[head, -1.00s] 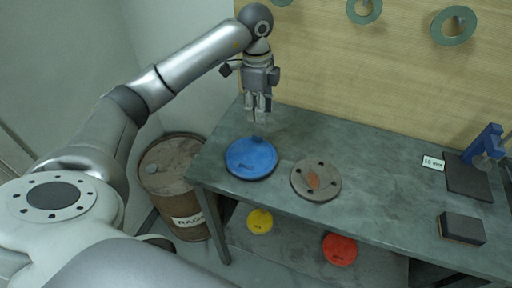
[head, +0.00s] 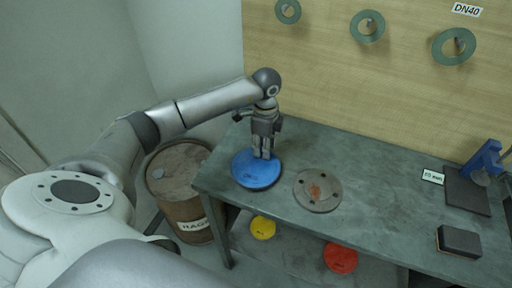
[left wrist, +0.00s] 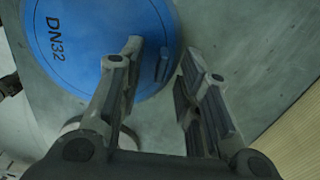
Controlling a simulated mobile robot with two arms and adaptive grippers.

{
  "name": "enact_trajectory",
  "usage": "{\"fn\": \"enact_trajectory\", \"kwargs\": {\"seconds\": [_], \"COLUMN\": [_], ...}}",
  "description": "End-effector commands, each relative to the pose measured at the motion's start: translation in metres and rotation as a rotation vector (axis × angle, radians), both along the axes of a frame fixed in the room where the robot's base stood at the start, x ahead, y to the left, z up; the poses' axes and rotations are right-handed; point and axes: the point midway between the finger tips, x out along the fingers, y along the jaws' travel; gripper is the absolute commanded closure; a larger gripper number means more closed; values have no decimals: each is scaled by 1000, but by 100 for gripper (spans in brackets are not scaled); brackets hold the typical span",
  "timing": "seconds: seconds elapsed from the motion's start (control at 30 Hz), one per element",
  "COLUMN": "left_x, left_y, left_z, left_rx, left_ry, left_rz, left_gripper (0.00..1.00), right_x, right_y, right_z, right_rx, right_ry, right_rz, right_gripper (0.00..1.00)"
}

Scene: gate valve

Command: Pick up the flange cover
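The blue flange cover (head: 250,175) lies flat on the left end of the workbench. In the left wrist view the cover (left wrist: 85,45) carries the marking DN32, and a small raised blue tab (left wrist: 162,64) shows between the fingers. My left gripper (head: 262,156) points down over the far right part of the cover. In the left wrist view its two fingers (left wrist: 160,62) are apart with nothing gripped. I cannot tell whether the fingertips touch the cover. My right gripper is not in view.
A rusty flange (head: 317,190) lies right of the cover. A yellow disc (head: 263,228) and a red disc (head: 340,258) are on the lower shelf. A dark block (head: 459,241) and a blue vise (head: 486,160) stand at right. A rusty drum (head: 180,190) stands left of the bench (head: 385,185).

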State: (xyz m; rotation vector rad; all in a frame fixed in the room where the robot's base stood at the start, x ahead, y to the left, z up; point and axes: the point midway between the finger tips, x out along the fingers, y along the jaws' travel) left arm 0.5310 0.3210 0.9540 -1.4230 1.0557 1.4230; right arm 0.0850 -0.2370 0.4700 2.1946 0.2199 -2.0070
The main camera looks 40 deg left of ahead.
Motion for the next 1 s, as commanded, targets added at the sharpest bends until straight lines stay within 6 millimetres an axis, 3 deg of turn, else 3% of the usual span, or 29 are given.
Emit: {"fn": "enact_trajectory", "kwargs": {"seconds": [0.17, 0.43, 0.83, 1.0], "left_x": [0, 0, 0, 1], "left_y": [0, 0, 1, 1], "left_z": [-1, 0, 1, 10], "left_rx": [0, 0, 1, 1], "left_ry": [-1, 0, -2, -5], "left_rz": [0, 0, 0, 0], "left_gripper": [68, 100, 100, 100], "right_x": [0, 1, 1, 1], "right_y": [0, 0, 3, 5], "right_z": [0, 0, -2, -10], "right_rx": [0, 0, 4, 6], "right_ry": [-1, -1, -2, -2], "right_rz": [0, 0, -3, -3], "right_gripper": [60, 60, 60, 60]}}
